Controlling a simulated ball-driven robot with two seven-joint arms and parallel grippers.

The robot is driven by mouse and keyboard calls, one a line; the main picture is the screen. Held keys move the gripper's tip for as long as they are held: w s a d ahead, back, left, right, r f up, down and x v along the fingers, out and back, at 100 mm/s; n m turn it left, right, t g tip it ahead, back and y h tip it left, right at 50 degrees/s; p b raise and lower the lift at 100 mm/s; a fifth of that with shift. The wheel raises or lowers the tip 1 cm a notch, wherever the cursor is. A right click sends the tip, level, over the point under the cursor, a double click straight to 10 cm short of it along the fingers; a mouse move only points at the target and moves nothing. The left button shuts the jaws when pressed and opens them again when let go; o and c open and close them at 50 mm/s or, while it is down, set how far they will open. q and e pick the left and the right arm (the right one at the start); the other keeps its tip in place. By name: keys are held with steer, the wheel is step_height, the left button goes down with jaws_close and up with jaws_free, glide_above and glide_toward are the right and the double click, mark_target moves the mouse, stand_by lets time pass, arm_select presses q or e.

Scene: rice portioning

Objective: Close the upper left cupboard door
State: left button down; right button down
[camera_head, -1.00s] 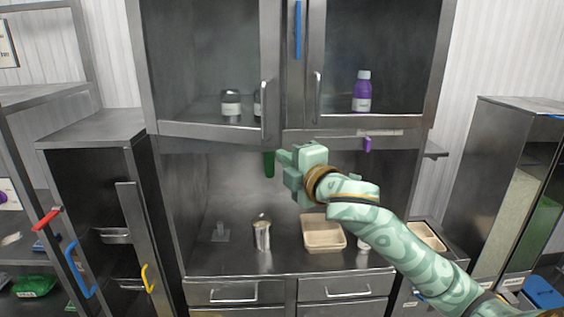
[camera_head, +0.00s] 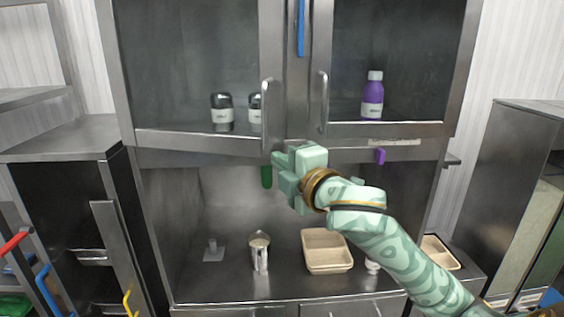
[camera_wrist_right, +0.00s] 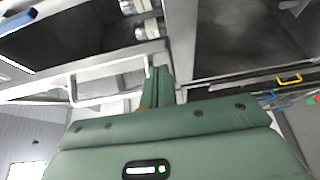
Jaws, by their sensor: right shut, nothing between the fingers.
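The upper left cupboard door (camera_head: 190,141) has a metal frame around a see-through pane and a vertical bar handle (camera_head: 266,115) on its right side. Its lower edge slants down to the right, so it looks slightly ajar; the gap is hard to judge. My right gripper (camera_head: 277,159) is shut and empty, just below the door's lower right corner. I cannot tell whether it touches the door. The gripper's green fingers (camera_wrist_right: 157,82) also show in the right wrist view, near a metal frame edge. My left gripper is not in view.
The upper right door (camera_head: 390,130) looks closed, with a purple bottle (camera_head: 372,98) behind it. Jars (camera_head: 222,112) stand behind the left door. Below, a metal cup (camera_head: 259,252) and a beige tray (camera_head: 325,268) stand on the counter. A side cabinet (camera_head: 60,138) is at left.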

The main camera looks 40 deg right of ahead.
steer(key=w+d+p, duration=0.2)
steer(key=w+d, duration=0.7)
steer(key=shift+w+d, duration=0.25)
steer(key=shift+d, duration=0.05)
steer(key=shift+d+r, duration=0.2)
steer(key=shift+s, duration=0.1)
steer(key=shift+p, duration=0.3)
